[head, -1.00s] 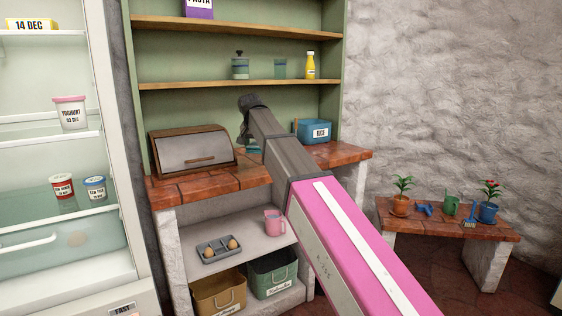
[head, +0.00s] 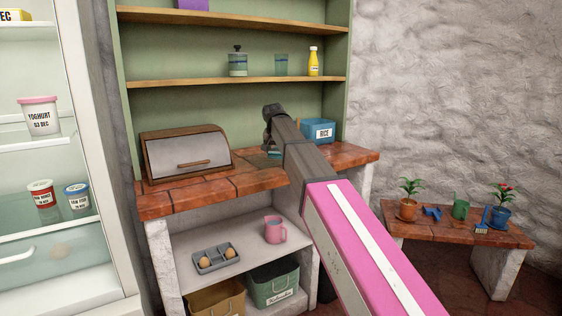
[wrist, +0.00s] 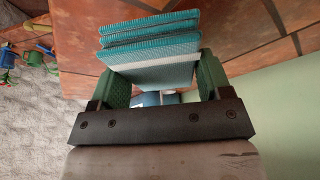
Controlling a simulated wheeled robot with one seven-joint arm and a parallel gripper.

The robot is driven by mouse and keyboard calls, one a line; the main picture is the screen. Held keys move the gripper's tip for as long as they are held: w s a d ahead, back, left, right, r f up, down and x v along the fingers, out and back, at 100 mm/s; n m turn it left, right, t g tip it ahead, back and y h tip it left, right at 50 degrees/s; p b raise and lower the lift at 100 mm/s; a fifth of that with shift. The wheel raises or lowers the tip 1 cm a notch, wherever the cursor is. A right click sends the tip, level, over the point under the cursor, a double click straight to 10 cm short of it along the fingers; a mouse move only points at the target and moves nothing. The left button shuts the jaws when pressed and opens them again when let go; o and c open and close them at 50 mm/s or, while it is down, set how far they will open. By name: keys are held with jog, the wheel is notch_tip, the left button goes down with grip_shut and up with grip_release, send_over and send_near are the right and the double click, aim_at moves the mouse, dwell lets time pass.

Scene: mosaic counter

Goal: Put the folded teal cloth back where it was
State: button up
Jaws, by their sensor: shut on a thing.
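The folded teal cloth (wrist: 150,45), with a pale stripe, is between the two green fingers of my gripper (wrist: 160,76) in the wrist view. My gripper is shut on it. The folds stick out beyond the fingertips, over the red-brown tiles of the counter (wrist: 258,35). In the head view a small teal edge of the cloth (head: 274,153) shows just above or at the counter, left of the blue rice box. My arm hides most of the gripper there. I cannot tell whether the cloth touches the tiles.
The bread box (head: 187,152) stands on the counter to the left, the blue rice box (head: 318,130) close on the right. A shelf (head: 235,81) with a jar, a glass and a yellow bottle hangs above.

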aim_at(281, 166)
jog(key=shift+w+d+f, duration=0.5)
jog(key=shift+d+f, duration=0.1)
jog(key=shift+d, duration=0.1)
jog(key=shift+f, duration=1.9)
jog(key=shift+f, duration=0.1)
jog(key=o, duration=1)
jog(key=shift+c, duration=0.2)
jog(key=v, duration=1.2)
